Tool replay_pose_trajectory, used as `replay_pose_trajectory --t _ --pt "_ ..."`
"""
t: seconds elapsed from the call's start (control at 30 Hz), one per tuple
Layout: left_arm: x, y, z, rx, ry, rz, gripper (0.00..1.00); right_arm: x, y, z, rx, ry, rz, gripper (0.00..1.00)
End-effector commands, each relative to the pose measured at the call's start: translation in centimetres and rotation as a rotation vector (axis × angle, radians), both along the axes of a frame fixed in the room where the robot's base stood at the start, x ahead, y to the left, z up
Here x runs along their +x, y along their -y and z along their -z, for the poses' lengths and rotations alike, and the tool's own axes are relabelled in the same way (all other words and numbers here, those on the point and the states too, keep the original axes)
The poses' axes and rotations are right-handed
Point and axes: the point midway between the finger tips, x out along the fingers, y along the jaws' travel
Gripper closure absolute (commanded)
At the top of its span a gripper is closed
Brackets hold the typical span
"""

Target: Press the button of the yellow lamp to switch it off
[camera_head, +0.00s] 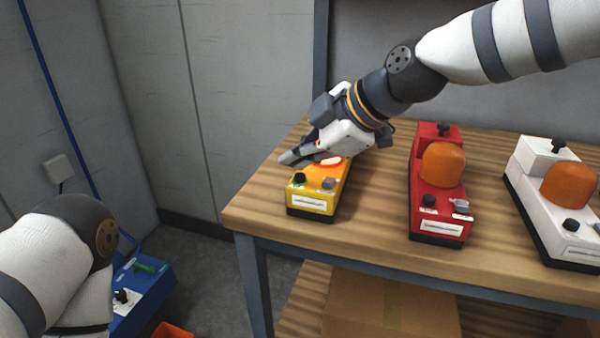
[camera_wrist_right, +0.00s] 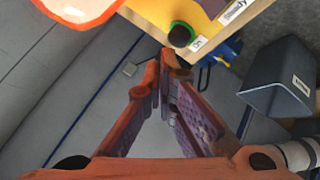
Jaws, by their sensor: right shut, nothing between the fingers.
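The yellow lamp (camera_head: 313,198) stands near the left end of the wooden table. Its dome (camera_head: 331,160) glows bright orange-white, partly hidden behind my right gripper; it also shows at the top left of the right wrist view (camera_wrist_right: 80,8). A black button (camera_head: 300,179) with a green ring sits on its front left, and a grey switch (camera_head: 328,183) beside it. The button also shows in the right wrist view (camera_wrist_right: 181,36). My right gripper (camera_head: 286,159) is shut and empty, its tips above and left of the button, apparently apart from it. My left gripper is out of view.
A red lamp (camera_head: 440,195) and a white lamp (camera_head: 560,205), both with unlit orange domes, stand to the right on the table (camera_head: 380,235). A cardboard box (camera_head: 390,305) is below. A blue box (camera_head: 145,290) stands at lower left, near my left arm.

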Motion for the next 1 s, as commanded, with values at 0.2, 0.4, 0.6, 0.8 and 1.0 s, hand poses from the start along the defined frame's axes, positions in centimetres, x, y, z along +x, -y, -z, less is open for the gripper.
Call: replay_pose_trajectory --t 0.2,0.4,0.6,0.8,1.0 --pt "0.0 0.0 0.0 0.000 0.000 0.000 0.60 0.0 0.0 0.0 0.000 0.000 0.000 1.00" --pt "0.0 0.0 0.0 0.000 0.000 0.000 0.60 0.0 0.0 0.2 0.000 -0.001 -0.001 1.00" --pt "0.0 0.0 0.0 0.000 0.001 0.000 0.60 0.0 0.0 0.9 0.000 0.001 -0.001 1.00" --pt "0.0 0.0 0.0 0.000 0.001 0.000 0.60 0.0 0.0 0.9 0.000 0.000 0.000 1.00" --pt "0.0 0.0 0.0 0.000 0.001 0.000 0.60 0.0 0.0 1.1 0.000 0.000 0.000 1.00"
